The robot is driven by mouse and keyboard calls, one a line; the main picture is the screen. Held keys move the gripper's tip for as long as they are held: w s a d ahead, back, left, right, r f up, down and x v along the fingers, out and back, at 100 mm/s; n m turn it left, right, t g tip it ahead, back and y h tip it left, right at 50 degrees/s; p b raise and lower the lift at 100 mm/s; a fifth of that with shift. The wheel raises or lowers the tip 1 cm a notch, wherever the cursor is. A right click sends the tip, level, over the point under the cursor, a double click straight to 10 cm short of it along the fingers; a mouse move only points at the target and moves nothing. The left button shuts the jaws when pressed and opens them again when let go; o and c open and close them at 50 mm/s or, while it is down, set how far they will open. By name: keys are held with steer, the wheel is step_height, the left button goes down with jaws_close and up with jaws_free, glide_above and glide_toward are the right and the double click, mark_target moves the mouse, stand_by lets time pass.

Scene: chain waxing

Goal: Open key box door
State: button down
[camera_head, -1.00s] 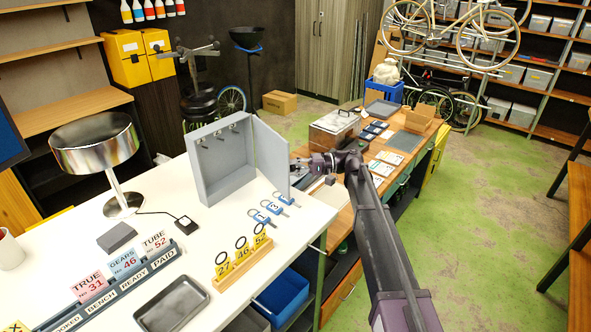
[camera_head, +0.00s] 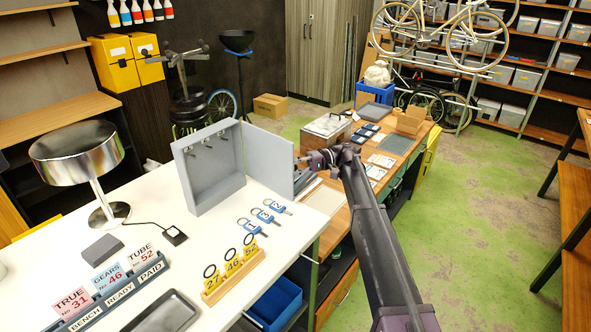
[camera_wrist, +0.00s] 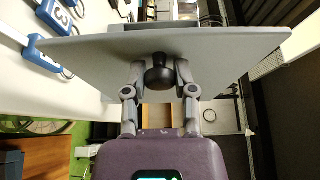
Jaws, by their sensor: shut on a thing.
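My gripper (camera_wrist: 158,78) is shut on the knob, one finger on each side. In the head view my gripper (camera_head: 302,160) is at the door's outer face, near its free edge; the knob is hidden there.
Blue numbered key tags (camera_head: 263,215) lie on the counter right of the box. A yellow numbered rack (camera_head: 233,275), a card holder (camera_head: 110,300), a dark tray (camera_head: 160,313) and a lamp (camera_head: 78,155) also stand there. A wooden workbench (camera_head: 340,185) lies behind my arm.

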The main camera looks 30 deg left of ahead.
steer(key=shift+c, duration=2)
jaws_free()
steer(key=shift+s, duration=0.25)
steer(key=shift+c, duration=0.2)
steer(key=shift+w+d+f, duration=0.15)
steer(key=shift+d, duration=0.2)
steer(key=s+d+f+m+t+h+b, duration=0.15)
steer(key=d+f+m+t, duration=0.45)
steer(key=d, duration=0.9)
steer(key=s+d+f+m+t+h, duration=0.15)
steer(key=d+f+t, duration=0.25)
steer(key=d+f, duration=0.7)
steer(key=s+d+f+m+t+h, duration=0.1)
steer(key=s+d+h, duration=0.1)
steer(key=d, duration=0.8)
steer(key=s+d+f+m+t+h, duration=0.1)
steer(key=s+d+t+h, duration=0.1)
steer(key=d, duration=0.8)
steer(key=s+d+f+m+t+h, duration=0.1)
steer(key=s+d+h, duration=0.2)
steer(key=s+d, duration=0.3)
steer(key=d, duration=0.4)
steer(key=shift+d+f+h, duration=0.15)
steer(key=shift+d+h, duration=0.05)
steer(key=shift+h, duration=0.2)
steer(key=shift+c, duration=0.7)
